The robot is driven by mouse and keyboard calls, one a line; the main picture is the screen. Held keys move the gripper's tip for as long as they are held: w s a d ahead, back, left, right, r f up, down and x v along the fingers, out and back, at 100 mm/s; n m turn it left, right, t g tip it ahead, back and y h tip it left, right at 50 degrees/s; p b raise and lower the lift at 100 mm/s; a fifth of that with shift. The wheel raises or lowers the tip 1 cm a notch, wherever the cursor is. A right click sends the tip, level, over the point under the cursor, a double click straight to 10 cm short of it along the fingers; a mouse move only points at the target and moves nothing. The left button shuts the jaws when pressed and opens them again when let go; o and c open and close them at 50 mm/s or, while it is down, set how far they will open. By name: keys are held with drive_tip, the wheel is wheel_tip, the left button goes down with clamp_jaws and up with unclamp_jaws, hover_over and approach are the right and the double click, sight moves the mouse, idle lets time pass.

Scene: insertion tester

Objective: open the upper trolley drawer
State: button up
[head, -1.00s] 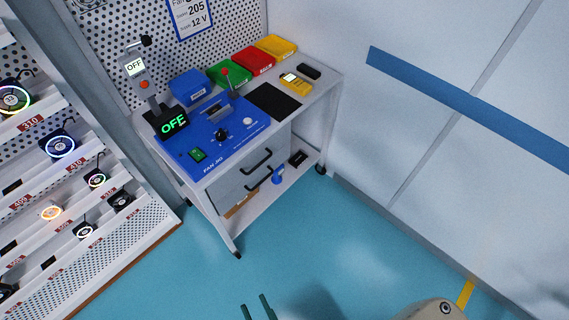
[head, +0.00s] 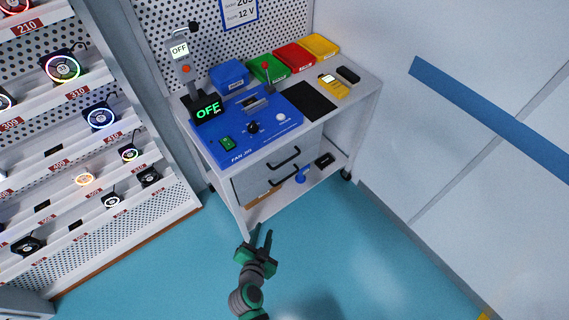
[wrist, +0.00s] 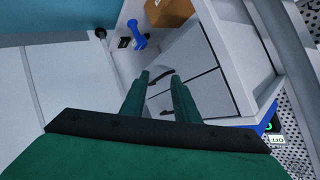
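The white trolley (head: 349,112) has two grey drawers below its top, both looking shut. The upper drawer's dark bar handle (head: 284,158) is above the lower drawer's handle (head: 285,174). My gripper (head: 262,237) is open and empty, in front of and below the drawers, apart from them. The wrist view shows the trolley about upside down. There the gripper fingers (wrist: 160,82) point at the drawer fronts. The lower drawer's handle (wrist: 161,77) shows between the fingertips; the upper drawer front (wrist: 212,92) is partly behind the right finger, its handle mostly hidden.
A blue fan jig (head: 236,141) and coloured bins stand on the trolley top. A blue object (head: 301,175) and a dark box lie on the lower shelf. A fan rack (head: 165,195) stands at the left. The blue floor (head: 350,250) in front is clear.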

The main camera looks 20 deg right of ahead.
drive_tip(key=w+d+r+m+h, duration=0.4)
drive_tip(key=w+r+m, duration=0.15)
drive_tip(key=w, duration=0.35)
drive_tip(key=m+g+h, duration=0.2)
drive_tip(key=m+h, duration=0.1)
drive_tip(key=m, duration=0.2)
approach(285, 163)
drive_tip(key=x, duration=0.9)
drive_tip(key=shift+w+d, duration=0.15)
drive_tip(key=shift+d, duration=0.05)
clamp_jaws()
